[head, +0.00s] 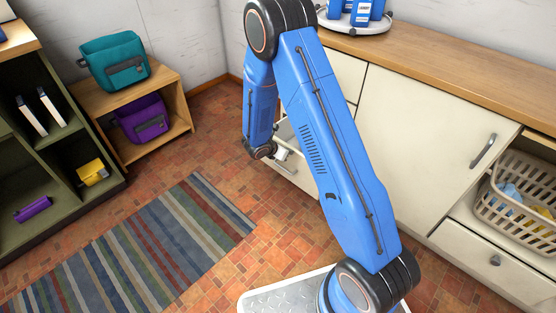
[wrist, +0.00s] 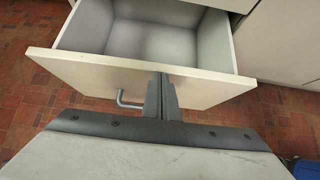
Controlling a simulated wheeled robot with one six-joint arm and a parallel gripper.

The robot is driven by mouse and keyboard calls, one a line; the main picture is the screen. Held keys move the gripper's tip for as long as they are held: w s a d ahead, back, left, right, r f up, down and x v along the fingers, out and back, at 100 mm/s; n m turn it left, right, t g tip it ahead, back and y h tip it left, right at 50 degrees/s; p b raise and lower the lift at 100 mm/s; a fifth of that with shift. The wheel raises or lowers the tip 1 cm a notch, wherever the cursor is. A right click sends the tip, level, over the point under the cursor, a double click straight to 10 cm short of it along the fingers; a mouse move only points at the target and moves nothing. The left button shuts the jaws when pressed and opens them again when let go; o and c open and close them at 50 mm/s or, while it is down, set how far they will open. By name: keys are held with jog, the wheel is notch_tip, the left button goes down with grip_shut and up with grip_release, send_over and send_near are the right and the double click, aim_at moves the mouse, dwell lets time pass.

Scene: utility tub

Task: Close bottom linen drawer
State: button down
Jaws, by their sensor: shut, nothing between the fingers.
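The bottom linen drawer (wrist: 205,88) stands open in the wrist view, with a pale front panel and an empty grey inside. Its bar handle (wrist: 128,101) shows just left of my fingers. My gripper (wrist: 161,80) is shut and empty, in front of the drawer's front panel near the middle. Its tips overlap the panel's top edge in the picture; I cannot tell whether they touch it. In the head view the drawer front (head: 296,181) shows low on the cabinet, partly hidden by my arm, with my gripper (head: 284,156) beside it.
A cream cabinet (head: 405,130) with a wooden top runs along the right. A laundry basket (head: 520,205) sits in its open bay at far right. A striped rug (head: 135,250) and open tiled floor lie to the left. A low wooden shelf (head: 165,85) with bags stands at the back left.

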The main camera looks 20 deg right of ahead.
jog(key=w+d, duration=0.6)
jog(key=d, duration=0.5)
jog(key=shift+w+d, duration=0.15)
jog(key=shift+w, duration=0.1)
